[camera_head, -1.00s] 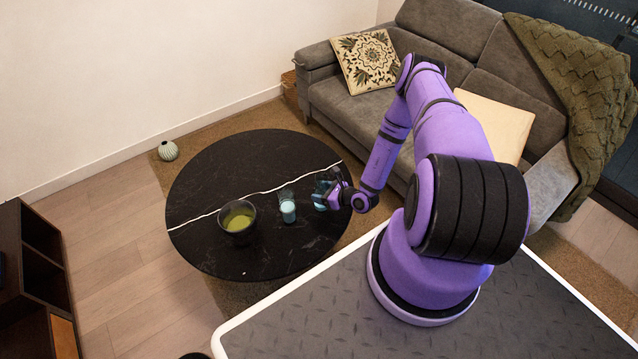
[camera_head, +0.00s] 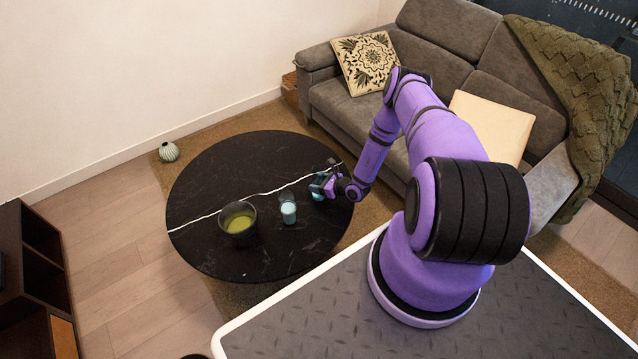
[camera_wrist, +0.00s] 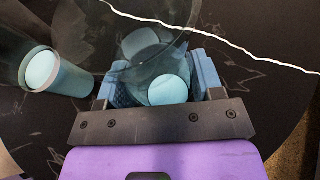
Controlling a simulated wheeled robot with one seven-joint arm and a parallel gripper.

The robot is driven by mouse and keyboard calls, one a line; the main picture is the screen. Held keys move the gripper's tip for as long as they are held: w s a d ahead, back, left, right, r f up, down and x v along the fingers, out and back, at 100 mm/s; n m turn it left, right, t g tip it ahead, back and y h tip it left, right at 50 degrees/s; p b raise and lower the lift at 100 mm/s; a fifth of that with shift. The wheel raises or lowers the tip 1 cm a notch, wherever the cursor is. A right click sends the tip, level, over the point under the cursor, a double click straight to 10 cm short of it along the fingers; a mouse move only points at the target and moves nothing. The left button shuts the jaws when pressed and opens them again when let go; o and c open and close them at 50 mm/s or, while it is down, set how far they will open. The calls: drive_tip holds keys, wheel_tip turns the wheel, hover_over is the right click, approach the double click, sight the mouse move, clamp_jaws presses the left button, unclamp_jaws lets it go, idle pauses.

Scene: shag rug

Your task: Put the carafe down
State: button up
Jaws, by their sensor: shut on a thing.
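The carafe (camera_wrist: 150,62) is clear glass with a pale blue content, seen from above in the wrist view. My gripper (camera_wrist: 160,85) is shut on it, with a blue finger pad on each side. In the head view my gripper (camera_head: 322,185) is at the right part of the round black table (camera_head: 270,160), with the carafe (camera_head: 317,194) mostly hidden by the fingers. The carafe's base is low over the table; I cannot tell whether it touches.
A glass with pale blue content (camera_head: 288,212) stands just left of the carafe; it also shows in the wrist view (camera_wrist: 52,72). A dark bowl with yellow-green content (camera_head: 238,222) stands further left. The far and left parts of the tabletop are clear. A grey sofa (camera_head: 350,110) stands behind.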

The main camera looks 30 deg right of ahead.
drive_tip(key=shift+f, duration=0.15)
drive_tip(key=o, duration=1.2)
